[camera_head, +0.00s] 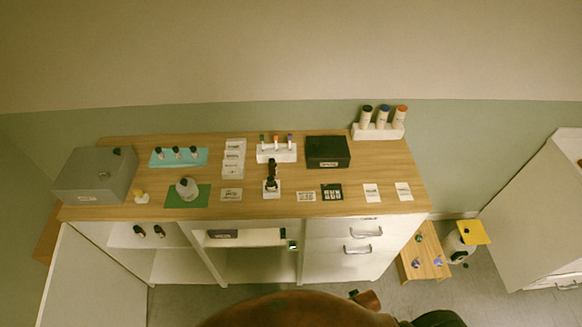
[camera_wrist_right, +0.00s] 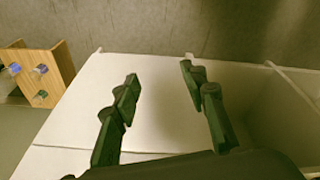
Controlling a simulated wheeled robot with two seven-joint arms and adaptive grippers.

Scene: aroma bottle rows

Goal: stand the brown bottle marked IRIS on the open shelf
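No IRIS label can be read in either view. Two small dark bottles stand on the left shelf (camera_head: 168,243) of the cabinet, one (camera_head: 139,230) beside the other (camera_head: 159,231). Several small dark bottles (camera_head: 176,152) stand on a teal mat (camera_head: 201,163) on the cabinet top. A small dark item (camera_head: 292,245) with a pale greenish face shows at the middle compartment; I cannot tell what it is. My right gripper (camera_wrist_right: 160,75) is open with nothing between its fingers, over white cabinet surfaces. My left gripper is not in view.
The wooden cabinet top (camera_head: 330,150) holds a grey box (camera_head: 97,176), a black box (camera_head: 328,151), a green mat (camera_head: 200,200), cards and a white rack (camera_head: 378,132). Drawers with handles (camera_head: 358,249) are at right. A low wooden stand (camera_head: 427,250) holds small items on the floor.

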